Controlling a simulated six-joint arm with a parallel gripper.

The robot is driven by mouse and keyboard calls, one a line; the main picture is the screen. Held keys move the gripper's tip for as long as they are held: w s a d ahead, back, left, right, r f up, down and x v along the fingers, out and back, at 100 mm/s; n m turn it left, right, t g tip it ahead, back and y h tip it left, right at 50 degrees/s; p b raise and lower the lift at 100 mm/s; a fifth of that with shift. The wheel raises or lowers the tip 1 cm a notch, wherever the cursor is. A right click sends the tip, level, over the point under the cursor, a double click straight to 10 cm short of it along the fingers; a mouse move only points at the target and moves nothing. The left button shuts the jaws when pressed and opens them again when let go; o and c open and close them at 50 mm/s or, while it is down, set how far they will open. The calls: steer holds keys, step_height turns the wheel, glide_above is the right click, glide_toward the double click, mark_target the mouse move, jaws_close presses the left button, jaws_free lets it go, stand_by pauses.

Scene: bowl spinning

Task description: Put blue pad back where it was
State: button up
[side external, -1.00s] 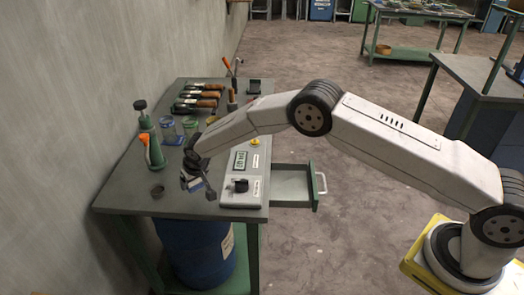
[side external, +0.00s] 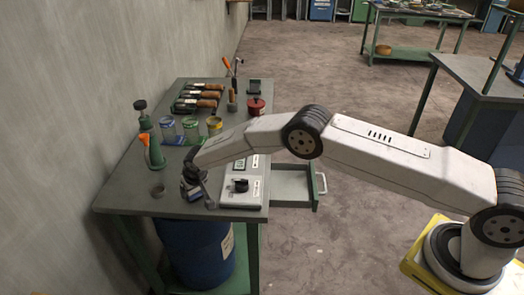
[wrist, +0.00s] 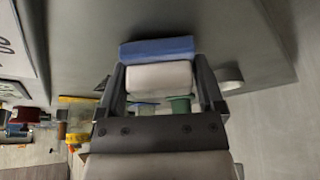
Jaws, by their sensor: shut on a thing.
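The blue pad (wrist: 157,49) shows in the wrist view as a blue strip with a thick white part (wrist: 158,76) against it. The white part sits between the fingers of my gripper (wrist: 160,82), which is shut on it. The blue side faces the grey table top. In the side view my gripper (side external: 191,184) is low over the near part of the table, left of the white control panel (side external: 240,188). The pad is mostly hidden there. I cannot tell whether it touches the table.
A green bottle with an orange top (side external: 154,150) stands left of my gripper. Jars (side external: 192,130), a red pot (side external: 256,106) and tools (side external: 197,103) stand farther back. The drawer (side external: 293,181) is open at right.

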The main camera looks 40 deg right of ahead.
steer(key=shift+f, duration=0.15)
steer(key=o, duration=0.9)
steer(key=shift+v, duration=6.1)
steer(key=shift+w, duration=0.1)
steer(key=shift+d, duration=0.1)
